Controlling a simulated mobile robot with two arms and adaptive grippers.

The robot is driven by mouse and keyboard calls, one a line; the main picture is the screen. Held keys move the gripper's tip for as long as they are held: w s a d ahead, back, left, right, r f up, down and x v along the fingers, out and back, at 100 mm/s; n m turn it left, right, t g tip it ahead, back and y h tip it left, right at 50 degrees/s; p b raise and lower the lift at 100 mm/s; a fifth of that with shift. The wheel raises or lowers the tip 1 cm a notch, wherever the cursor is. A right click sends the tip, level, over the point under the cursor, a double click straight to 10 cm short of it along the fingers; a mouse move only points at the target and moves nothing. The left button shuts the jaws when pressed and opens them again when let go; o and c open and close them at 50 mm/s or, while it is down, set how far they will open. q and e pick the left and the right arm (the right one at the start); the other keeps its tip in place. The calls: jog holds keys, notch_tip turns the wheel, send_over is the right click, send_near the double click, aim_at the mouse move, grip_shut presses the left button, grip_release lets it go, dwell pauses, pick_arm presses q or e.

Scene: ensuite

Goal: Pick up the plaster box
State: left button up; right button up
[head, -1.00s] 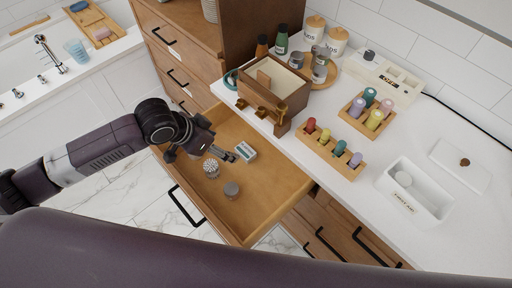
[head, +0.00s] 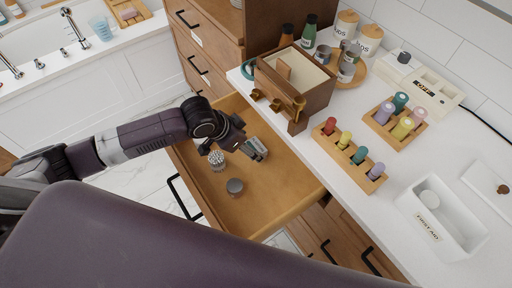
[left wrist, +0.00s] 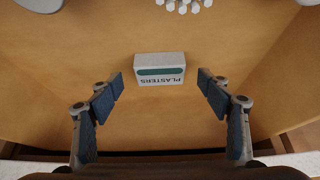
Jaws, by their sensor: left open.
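The plaster box (left wrist: 160,70) is a small white box with a green band and the word PLASTERS, upside down in the left wrist view. It lies on the wooden floor of the open drawer (head: 274,196). My left gripper (left wrist: 159,84) is open, with one blue-padded finger on each side of the box and a gap on both sides. In the head view my left gripper (head: 256,149) is over the drawer and hides most or all of the box. My right gripper is not in view.
In the drawer, a bundle of white-tipped sticks (head: 216,160) and a small grey round jar (head: 235,187) stand beside the gripper. The counter above holds a wooden box (head: 294,82), racks of coloured bottles (head: 349,156) and a white FIRST AID box (head: 440,225).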

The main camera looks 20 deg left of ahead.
aim_at(256, 148)
pick_arm(q)
jog(key=shift+x, duration=1.45)
jog(key=c, duration=1)
jog(key=shift+c, duration=0.2)
jog(key=shift+r, duration=0.1)
